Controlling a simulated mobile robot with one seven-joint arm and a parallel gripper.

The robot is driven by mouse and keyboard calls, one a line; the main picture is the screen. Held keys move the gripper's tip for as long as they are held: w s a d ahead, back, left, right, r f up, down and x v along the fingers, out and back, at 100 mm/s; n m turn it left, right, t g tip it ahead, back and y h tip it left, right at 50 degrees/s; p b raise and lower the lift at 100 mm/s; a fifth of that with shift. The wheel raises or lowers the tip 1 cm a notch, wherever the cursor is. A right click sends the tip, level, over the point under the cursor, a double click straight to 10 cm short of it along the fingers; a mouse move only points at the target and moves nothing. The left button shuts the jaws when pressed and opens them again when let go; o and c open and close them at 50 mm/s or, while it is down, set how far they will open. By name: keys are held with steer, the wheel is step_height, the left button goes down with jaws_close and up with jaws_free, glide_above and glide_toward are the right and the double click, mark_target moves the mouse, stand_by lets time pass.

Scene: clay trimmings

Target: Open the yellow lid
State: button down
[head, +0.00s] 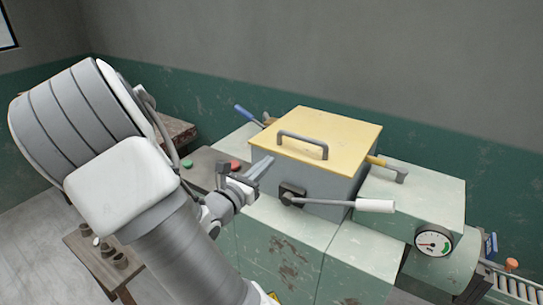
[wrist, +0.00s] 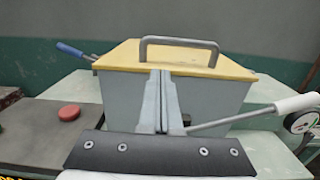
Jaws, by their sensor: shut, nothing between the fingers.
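The yellow lid (head: 335,133) lies closed and flat on top of a grey box (head: 325,185). It carries a grey bar handle (head: 302,140). In the wrist view the lid (wrist: 125,55) and its handle (wrist: 180,42) show beyond my fingers. My gripper (head: 265,167) is shut and empty, in front of the box's near left side. In the wrist view my gripper (wrist: 161,73) has its fingertips overlapping the lid's front edge, below the handle. I cannot tell whether they touch the box.
A lever with a white grip (head: 375,206) sticks out from the box front. A pressure gauge (head: 433,241) is at the right. Red (head: 235,165) and green (head: 187,164) buttons sit left of the box. A blue-handled tool (head: 246,114) and a hammer (head: 390,168) lie beside it.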

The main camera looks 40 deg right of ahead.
mark_target(284, 153)
steer(key=x, duration=0.9)
steer(key=shift+d, duration=0.15)
steer(key=shift+r, duration=0.15)
